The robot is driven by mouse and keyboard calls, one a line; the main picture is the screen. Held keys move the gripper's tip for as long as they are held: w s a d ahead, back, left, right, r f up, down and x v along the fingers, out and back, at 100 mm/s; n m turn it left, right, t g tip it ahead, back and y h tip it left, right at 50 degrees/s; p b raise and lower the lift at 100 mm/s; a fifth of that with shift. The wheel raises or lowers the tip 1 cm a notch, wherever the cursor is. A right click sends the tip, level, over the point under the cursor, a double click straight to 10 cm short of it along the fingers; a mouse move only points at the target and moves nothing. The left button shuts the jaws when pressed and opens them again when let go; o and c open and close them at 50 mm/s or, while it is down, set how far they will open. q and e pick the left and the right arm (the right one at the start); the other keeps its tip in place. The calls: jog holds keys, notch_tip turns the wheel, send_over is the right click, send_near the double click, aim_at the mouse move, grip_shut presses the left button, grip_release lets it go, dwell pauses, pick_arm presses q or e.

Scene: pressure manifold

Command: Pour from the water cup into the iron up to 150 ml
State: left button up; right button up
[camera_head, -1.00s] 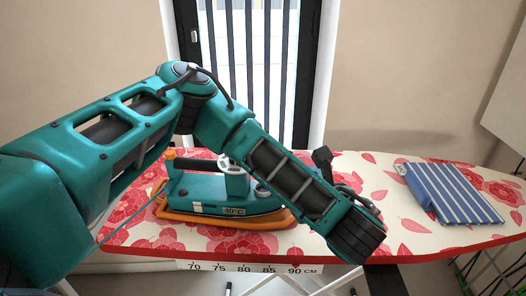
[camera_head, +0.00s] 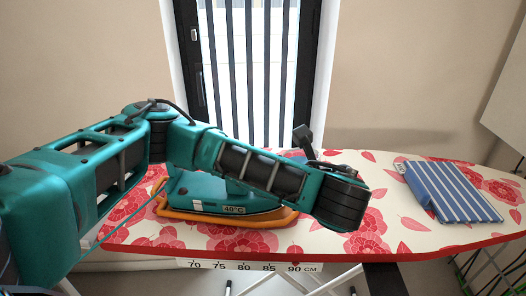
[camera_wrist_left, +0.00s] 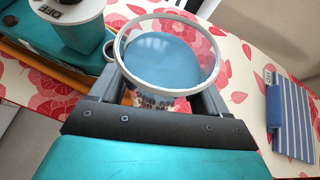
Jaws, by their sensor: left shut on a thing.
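The water cup (camera_wrist_left: 168,60) is clear with a pale rim and holds blue water. My left gripper (camera_wrist_left: 162,84) is shut on it, one finger on each side, in the left wrist view. The teal iron (camera_head: 230,197) sits on an orange base on the ironing board in the head view, with a 40°C display. My left forearm hides its upper part. The iron also shows at the upper left of the wrist view (camera_wrist_left: 45,45), with a white dial, apart from the cup. My left fingers are hidden in the head view. My right gripper is not in view.
The ironing board (camera_head: 395,215) has a red floral cover. A striped blue cloth (camera_head: 452,190) lies folded on its right part. A cm scale (camera_head: 245,267) runs along the front edge. Free board lies between the iron and the cloth.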

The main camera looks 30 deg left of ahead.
pick_arm(q)
jog(key=shift+a+r+n+h, duration=0.3)
jog(key=shift+a+h, duration=0.2)
jog(key=shift+h, duration=0.1)
jog(key=shift+r, duration=0.1)
jog(key=shift+w+a+r+n+g+h, duration=0.1)
jog(key=shift+a+r+n+g+h, duration=0.25)
jog(key=shift+a+h, duration=0.3)
jog(key=shift+w+a+r+n+g+h, duration=0.15)
jog(key=shift+a+r+n+h, duration=0.1)
jog(key=shift+a+r+h, duration=0.4)
dwell(3.5)
jog(key=shift+s+a+r+n+h, duration=0.1)
jog(key=shift+r+n+h, duration=0.15)
jog(key=shift+h, duration=0.55)
dwell(1.7)
